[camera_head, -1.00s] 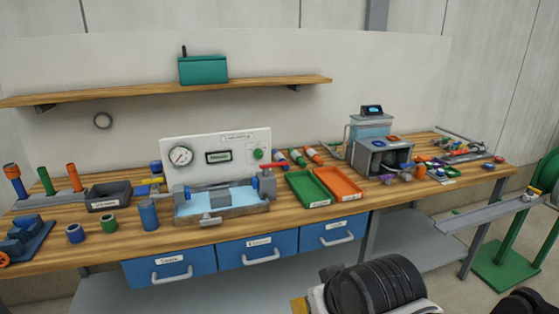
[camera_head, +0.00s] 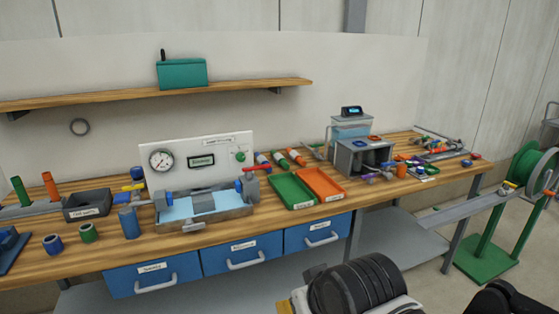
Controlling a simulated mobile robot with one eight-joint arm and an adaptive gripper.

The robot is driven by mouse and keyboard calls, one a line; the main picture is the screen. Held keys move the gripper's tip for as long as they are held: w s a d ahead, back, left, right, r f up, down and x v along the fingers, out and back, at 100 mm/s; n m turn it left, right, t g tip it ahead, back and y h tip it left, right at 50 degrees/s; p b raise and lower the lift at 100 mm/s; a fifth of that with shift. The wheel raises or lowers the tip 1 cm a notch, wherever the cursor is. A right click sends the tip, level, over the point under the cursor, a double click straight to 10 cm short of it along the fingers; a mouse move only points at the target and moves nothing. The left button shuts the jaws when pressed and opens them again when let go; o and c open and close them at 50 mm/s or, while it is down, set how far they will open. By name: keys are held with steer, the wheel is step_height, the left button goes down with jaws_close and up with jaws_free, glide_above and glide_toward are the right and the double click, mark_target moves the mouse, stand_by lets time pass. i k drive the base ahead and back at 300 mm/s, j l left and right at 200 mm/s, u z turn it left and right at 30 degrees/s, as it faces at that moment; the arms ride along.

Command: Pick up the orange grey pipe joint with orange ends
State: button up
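A small pipe joint with orange ends and a pale grey middle (camera_head: 295,157) lies on the workbench behind the trays. It is the rightmost of a short row, beside a green-ended joint (camera_head: 279,158) and a blue one (camera_head: 262,158). It is small in the view, so fine detail cannot be told. My gripper's fingers do not show. Dark ribbed and white parts at the bottom look like my own arm, well in front of the bench and apart from the joint.
A green tray (camera_head: 291,192) and an orange tray (camera_head: 321,184) lie in front of the joints. A gauge panel (camera_head: 201,160) stands to the left, a grey box (camera_head: 362,157) to the right. A green reel stand (camera_head: 489,240) stands on the floor at right.

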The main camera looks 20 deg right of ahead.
mark_target(297, 158)
steer(key=i+l+z, duration=0.15)
steer(key=i+z, duration=0.65)
steer(key=i+j+z, duration=0.15)
steer(key=i+z, duration=0.3)
steer(key=i+j+z, duration=0.2)
steer(key=z, duration=0.2)
steer(key=i+j, duration=0.05)
steer(key=i, duration=0.05)
